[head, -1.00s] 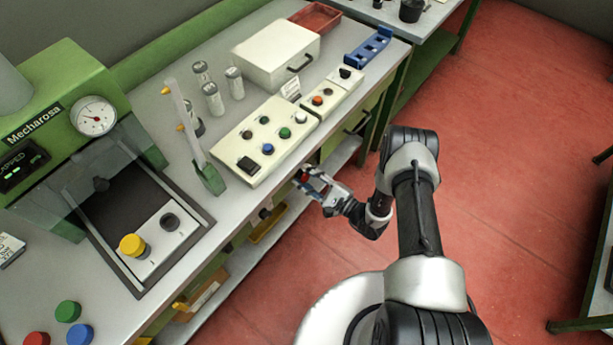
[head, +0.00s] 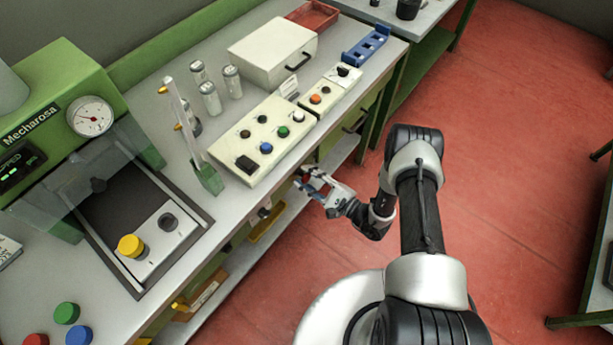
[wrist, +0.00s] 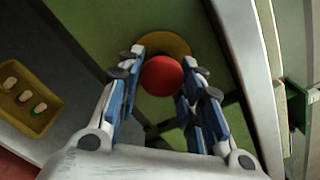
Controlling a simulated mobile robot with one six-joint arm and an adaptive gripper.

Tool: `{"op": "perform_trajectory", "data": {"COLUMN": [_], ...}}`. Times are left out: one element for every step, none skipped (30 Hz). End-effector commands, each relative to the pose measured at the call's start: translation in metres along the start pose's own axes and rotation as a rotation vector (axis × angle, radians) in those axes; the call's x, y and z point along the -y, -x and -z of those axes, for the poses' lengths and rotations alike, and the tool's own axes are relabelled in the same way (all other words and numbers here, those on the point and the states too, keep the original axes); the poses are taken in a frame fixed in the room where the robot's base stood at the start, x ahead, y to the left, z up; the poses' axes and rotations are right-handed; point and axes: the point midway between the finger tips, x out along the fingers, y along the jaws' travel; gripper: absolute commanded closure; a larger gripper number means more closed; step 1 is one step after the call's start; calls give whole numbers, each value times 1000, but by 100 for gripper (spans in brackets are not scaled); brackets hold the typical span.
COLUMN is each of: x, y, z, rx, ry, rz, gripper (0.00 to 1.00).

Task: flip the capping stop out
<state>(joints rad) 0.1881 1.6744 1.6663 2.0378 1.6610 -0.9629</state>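A round red mushroom-shaped stop button (wrist: 162,75) stands on a yellow disc (wrist: 176,44) on a green panel in the wrist view. I take it to be the capping stop. In the head view, a bit of red shows at my fingertips (head: 306,177), by the bench's front side. My gripper (wrist: 165,72) is open, with one blue-and-grey finger on each side of the red button. The gaps are small, and I cannot tell whether either finger touches it. The fingers cover parts of the yellow disc.
The bench top carries a cream control box (head: 263,153), a white case (head: 262,57) and a green press (head: 75,105) with a yellow knob (head: 131,246). A yellow tray (wrist: 28,98) lies at left in the wrist view. Red floor beside the bench is clear.

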Motion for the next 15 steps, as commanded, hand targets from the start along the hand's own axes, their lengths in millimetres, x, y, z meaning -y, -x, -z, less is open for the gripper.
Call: {"op": "perform_trajectory", "data": {"x": [-1,-1,-1,-1,-1,0,0,0,0,0,0,0,0,0,0], "y": [1,1,1,0,0,0,0,0,0,0,0,0,0,0,0], "z": [0,0,0,0,0,0,0,0,0,0,0,0,0,0,0], "rx": [-2,-2,-2,-1,-1,-1,-1,0,0,0,0,0,0,0,0], "ry": [-3,-2,-2,-2,-2,-1,-1,-1,-1,-1,-1,0,0,0,0], "rz": [0,0,0,0,0,0,0,0,0,0,0,0,0,0,0], "gripper": [62,60,58,56,54,51,49,47,46,46,46,46,46,46,46]}}
